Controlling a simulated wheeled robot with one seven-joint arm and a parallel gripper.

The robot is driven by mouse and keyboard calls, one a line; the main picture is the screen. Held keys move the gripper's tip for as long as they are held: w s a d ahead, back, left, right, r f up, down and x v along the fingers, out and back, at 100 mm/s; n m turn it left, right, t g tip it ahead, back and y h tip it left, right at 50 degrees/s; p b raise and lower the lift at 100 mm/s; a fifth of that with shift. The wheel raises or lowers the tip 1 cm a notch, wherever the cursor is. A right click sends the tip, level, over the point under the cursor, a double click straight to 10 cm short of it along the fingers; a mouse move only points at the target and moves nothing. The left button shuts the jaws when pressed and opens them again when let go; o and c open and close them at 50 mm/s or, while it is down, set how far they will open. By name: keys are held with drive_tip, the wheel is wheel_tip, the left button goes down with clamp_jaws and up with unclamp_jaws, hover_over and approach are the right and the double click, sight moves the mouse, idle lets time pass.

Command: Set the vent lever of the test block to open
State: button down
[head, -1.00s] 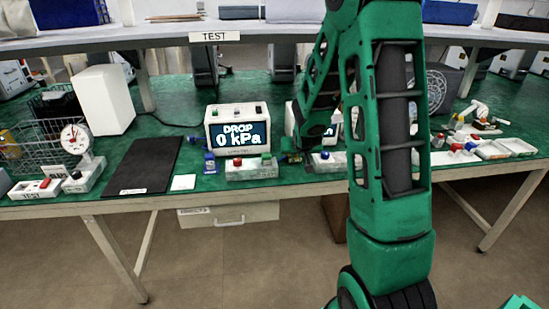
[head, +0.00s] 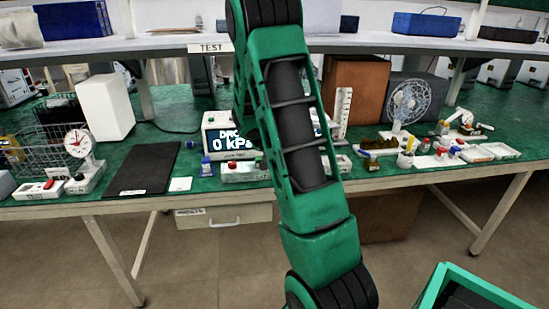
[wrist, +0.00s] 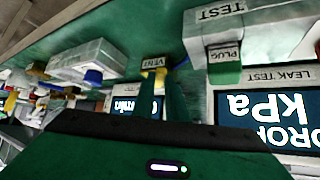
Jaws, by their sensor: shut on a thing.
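The white test block (head: 246,173) stands on the bench in front of the pressure display (head: 226,132); it shows a red knob. In the wrist view its white body (wrist: 213,35) has a TEST label and a green PLUG part (wrist: 224,68). Left of that is a VENT tag (wrist: 153,62) with a small yellow part, seemingly the vent lever (wrist: 161,76), at my fingertips. My gripper (wrist: 160,88) is shut on it, though the fingers hide most of it. The lever's setting cannot be made out. In the head view my arm hides the gripper.
A blue-capped bottle (head: 206,167) stands just left of the block. A black mat (head: 143,168), a dial gauge (head: 79,143) and a wire basket (head: 38,150) are further left. A fan (head: 408,101) and small parts trays (head: 475,152) are at the right.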

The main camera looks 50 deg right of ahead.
drive_tip(key=shift+a+f, duration=0.1)
drive_tip(key=c, duration=1.8)
unclamp_jaws()
drive_tip(key=shift+o, duration=0.2)
drive_tip(key=v, duration=1)
drive_tip(key=shift+a+r, duration=0.25)
drive_tip(key=shift+r, duration=0.05)
